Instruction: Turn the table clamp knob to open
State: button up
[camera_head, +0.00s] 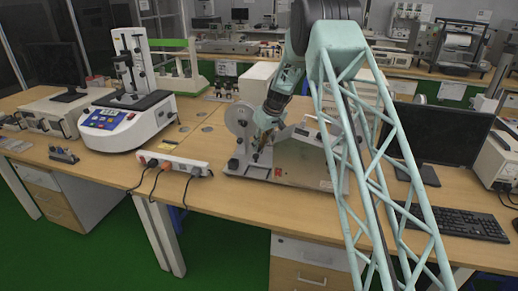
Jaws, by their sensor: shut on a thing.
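My gripper (257,154) reaches down over the testing device (298,158) on the wooden bench, at the middle of the view. Its fingers are shut on a small part at the device's front left, which I take to be the table clamp knob. The knob is too small and too covered by the fingers to make out its shape or how far it is turned. A round grey wheel (240,118) stands upright just behind and left of my gripper.
A white power strip (174,163) with plugged cables lies at the front edge of the bench (225,196). A blue-and-white tester (129,121) stands at the left. A monitor (437,135) and a keyboard (455,221) are at the right. Bare bench lies in front of the device.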

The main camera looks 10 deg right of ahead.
jog(key=shift+n, duration=0.3)
dwell(0.4)
jog(key=o, duration=0.9)
jog(key=shift+c, duration=0.2)
jog(key=v, duration=1.2)
jog(key=shift+d, duration=0.2)
jog(key=shift+r, duration=0.1)
